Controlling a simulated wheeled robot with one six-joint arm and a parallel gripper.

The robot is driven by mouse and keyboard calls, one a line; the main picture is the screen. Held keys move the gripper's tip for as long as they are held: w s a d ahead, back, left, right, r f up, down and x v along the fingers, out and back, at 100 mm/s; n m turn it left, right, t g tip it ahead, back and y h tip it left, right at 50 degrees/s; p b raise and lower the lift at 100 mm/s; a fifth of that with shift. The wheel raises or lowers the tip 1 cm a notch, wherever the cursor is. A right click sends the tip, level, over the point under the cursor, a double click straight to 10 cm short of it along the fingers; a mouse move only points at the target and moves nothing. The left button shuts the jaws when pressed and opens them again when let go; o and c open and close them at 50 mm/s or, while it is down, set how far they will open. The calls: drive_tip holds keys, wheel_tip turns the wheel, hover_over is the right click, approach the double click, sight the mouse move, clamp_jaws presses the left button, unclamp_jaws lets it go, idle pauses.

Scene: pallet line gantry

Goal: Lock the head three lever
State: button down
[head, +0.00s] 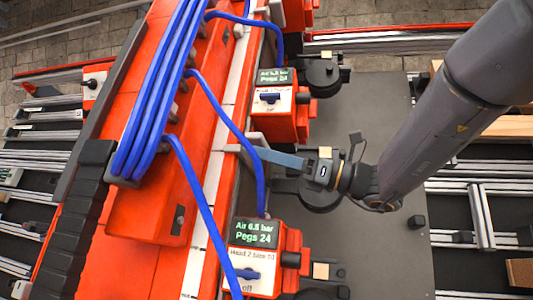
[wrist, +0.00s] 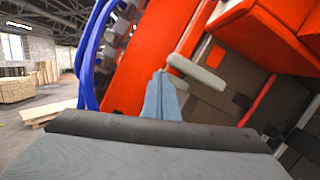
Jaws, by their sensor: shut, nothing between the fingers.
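My gripper (head: 262,153) reaches left from the arm toward the orange gantry, its blue-grey fingers together and empty. In the wrist view the shut fingertips (wrist: 160,74) are close beside a pale grey lever (wrist: 196,74). The lever (head: 238,149) also shows in the head view at the beam's edge, left of the fingertips. I cannot tell whether they touch. No label reading head three is legible.
Another orange head (head: 303,123) with a display (head: 275,76) stands farther back. Blue hoses (head: 160,90) loop over the gantry, and one (head: 247,150) passes close to my fingers. A dark flat plate (head: 385,250) lies under my arm. Roller tracks (head: 40,160) run at the left.

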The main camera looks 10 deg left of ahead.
drive_tip(key=s+d+f+b, duration=0.3)
drive_tip(key=d+f+b, duration=0.1)
drive_tip(key=d, duration=0.5)
drive_tip(key=shift+d+f, duration=0.15)
drive_tip(key=shift+f, duration=0.15)
drive_tip(key=shift+d, duration=0.1)
